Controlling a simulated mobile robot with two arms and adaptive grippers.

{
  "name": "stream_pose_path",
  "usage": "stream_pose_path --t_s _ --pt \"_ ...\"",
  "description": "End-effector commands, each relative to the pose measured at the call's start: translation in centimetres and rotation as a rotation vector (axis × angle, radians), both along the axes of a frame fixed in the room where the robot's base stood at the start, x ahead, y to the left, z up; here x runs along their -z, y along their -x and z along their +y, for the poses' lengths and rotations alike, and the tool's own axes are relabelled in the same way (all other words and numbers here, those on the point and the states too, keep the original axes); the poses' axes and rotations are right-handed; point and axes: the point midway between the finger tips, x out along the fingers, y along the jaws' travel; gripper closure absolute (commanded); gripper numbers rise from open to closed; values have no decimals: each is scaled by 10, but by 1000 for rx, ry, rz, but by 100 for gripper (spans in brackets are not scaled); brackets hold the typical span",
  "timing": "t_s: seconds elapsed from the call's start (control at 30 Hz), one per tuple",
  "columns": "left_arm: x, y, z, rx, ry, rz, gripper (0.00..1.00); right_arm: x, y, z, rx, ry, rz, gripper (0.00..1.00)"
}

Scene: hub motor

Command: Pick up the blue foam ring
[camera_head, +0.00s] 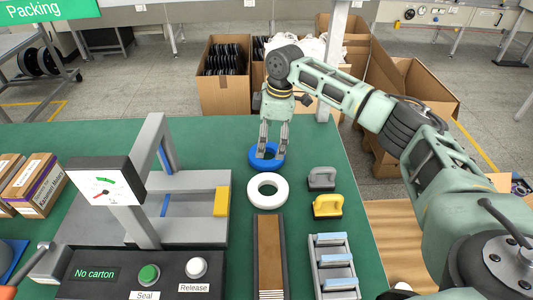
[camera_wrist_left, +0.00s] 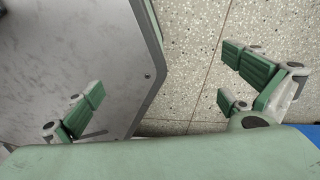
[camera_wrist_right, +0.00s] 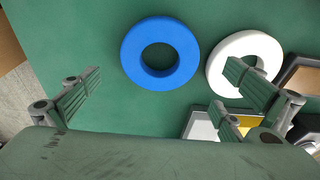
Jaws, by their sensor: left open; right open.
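The blue foam ring (camera_head: 266,157) lies flat on the green table near its far edge. It also shows whole in the right wrist view (camera_wrist_right: 160,53). My right gripper (camera_head: 271,152) is open, pointing down above the ring, and its fingers cover part of it in the head view. In the right wrist view my right gripper's fingers (camera_wrist_right: 165,95) stand wide apart with nothing between them. My left gripper (camera_wrist_left: 165,95) is open and empty over a grey surface and speckled floor in the left wrist view. I do not make it out in the head view.
A white ring (camera_head: 267,190) lies just in front of the blue one. A grey handled block (camera_head: 321,178) and a yellow one (camera_head: 327,206) are to the right. Cardboard boxes (camera_head: 224,92) stand beyond the table.

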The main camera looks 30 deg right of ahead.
Motion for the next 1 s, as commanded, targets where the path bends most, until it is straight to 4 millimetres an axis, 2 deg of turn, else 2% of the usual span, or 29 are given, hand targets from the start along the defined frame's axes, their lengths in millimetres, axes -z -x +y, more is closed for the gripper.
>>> stream_pose_path --t_s 0.2,0.3,0.57,0.9,1.0 --pt "-6 -4 0 0 0 -6 0 33 0 3 1 2 3 0" --pt "-7 -9 0 0 1 -14 0 42 -1 4 1 1 2 0" --pt "-7 -16 -1 0 2 -25 0 46 -2 4 1 1 1 0" --pt "-7 -13 -3 1 4 -21 0 46 -2 4 0 1 0 28" --pt "-7 -11 -3 1 5 -18 0 46 -2 4 0 1 0 30"
